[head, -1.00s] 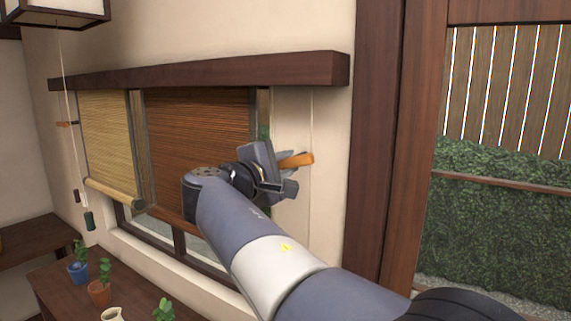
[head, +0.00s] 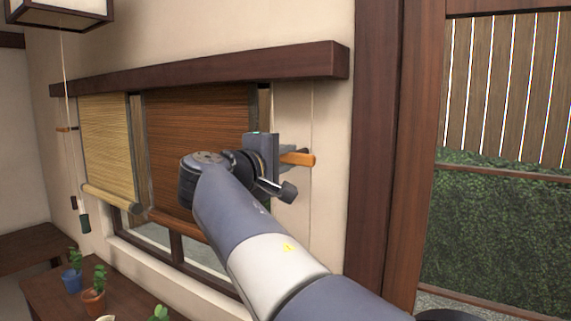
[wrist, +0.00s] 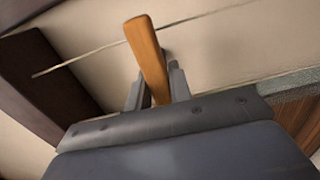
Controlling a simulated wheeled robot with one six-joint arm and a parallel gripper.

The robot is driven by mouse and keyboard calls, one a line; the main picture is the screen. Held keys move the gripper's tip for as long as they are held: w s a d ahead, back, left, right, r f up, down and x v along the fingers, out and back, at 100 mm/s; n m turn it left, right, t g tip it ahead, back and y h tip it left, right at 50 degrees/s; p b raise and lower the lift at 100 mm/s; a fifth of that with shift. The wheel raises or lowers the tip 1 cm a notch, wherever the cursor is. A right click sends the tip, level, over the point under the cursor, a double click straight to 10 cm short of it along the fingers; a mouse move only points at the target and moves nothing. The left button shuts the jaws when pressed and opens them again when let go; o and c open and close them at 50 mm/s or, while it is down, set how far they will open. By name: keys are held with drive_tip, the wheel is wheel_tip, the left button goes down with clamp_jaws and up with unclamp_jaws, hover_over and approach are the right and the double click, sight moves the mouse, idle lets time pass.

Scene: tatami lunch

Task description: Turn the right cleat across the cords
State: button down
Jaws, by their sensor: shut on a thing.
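The right cleat (head: 301,159) is a short orange-brown wooden bar on the wall to the right of the window. It lies about level in the head view, across the thin upright right-hand cord (head: 311,115). My gripper (head: 280,163) is shut on it, and its right end sticks out past the fingers. In the wrist view the cleat (wrist: 146,52) stands between the two fingers (wrist: 157,92), and a cord (wrist: 90,56) runs at a slant behind it. Another cord (head: 273,105) hangs nearer the window. The cleat's left part and its mount are hidden by my gripper.
A brown blind (head: 195,140) and a paler, similar blind (head: 106,150) hang under a dark wooden beam (head: 200,76). The left cleat (head: 67,129) is far left. A dark post (head: 378,150) stands right of the cleat. Potted plants (head: 93,302) stand on a table below.

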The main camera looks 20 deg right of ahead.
drive_tip(key=c, duration=1.3)
unclamp_jaws()
drive_tip(key=b+v, duration=0.2)
drive_tip(key=v, duration=0.9)
drive_tip(key=shift+d, duration=0.1)
drive_tip(key=p+x, duration=0.2)
drive_tip(key=x, duration=0.9)
drive_tip(key=shift+r+p, duration=0.15)
drive_tip(key=shift+p, duration=0.2)
drive_tip(key=shift+n, duration=0.3)
